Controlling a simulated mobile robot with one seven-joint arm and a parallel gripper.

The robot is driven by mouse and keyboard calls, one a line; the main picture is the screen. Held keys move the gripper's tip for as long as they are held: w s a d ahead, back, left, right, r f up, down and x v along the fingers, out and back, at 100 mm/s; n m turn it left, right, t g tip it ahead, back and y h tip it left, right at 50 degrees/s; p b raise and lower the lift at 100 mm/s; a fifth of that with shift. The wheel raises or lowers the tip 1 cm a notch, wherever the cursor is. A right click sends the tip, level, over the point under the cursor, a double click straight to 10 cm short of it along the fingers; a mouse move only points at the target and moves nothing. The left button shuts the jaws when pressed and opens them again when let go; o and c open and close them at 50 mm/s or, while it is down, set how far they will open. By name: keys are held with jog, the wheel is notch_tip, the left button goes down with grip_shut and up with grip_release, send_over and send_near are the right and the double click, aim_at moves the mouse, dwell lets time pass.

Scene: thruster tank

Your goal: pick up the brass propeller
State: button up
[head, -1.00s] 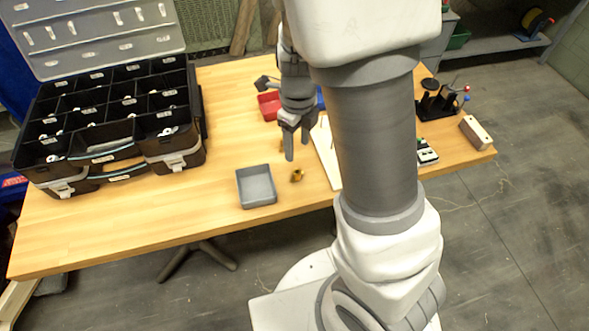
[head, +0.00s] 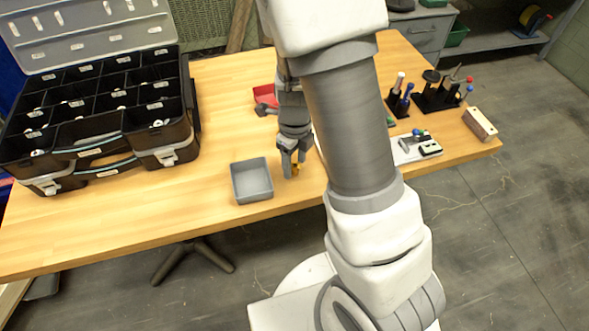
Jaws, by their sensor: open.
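The brass propeller (head: 295,169) is a small gold-coloured piece on the wooden table, just right of the grey tray. It is partly hidden behind my gripper's fingers. My gripper (head: 293,172) points down with its fingers open, right at the propeller in the head view. I cannot tell from this one view whether the fingers straddle it or touch it.
A grey tray (head: 236,187) stands just left of my gripper. A black compartment case (head: 188,110) with its lid up fills the table's left side. A red bin (head: 265,95) is behind the gripper. Tool stands (head: 436,98) and a wooden block (head: 480,124) are at the right.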

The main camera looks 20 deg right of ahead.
aim_at(298, 165)
grip_shut()
jog(key=shift+s, duration=0.1)
dwell(0.3)
jog(key=r, duration=0.1)
jog(key=r+p, duration=0.1)
jog(key=r, duration=0.1)
jog(key=r+p, duration=0.1)
jog(key=r, duration=0.1)
jog(key=shift+s+d, duration=0.1)
jog(key=shift+d, duration=0.3)
jog(key=s+d+r+p, duration=0.2)
jog(key=s+d+r, duration=0.3)
jog(key=d, duration=0.4)
jog(key=shift+s+d+r, duration=0.15)
jog(key=shift+d+r, duration=0.1)
jog(key=shift+r, duration=0.3)
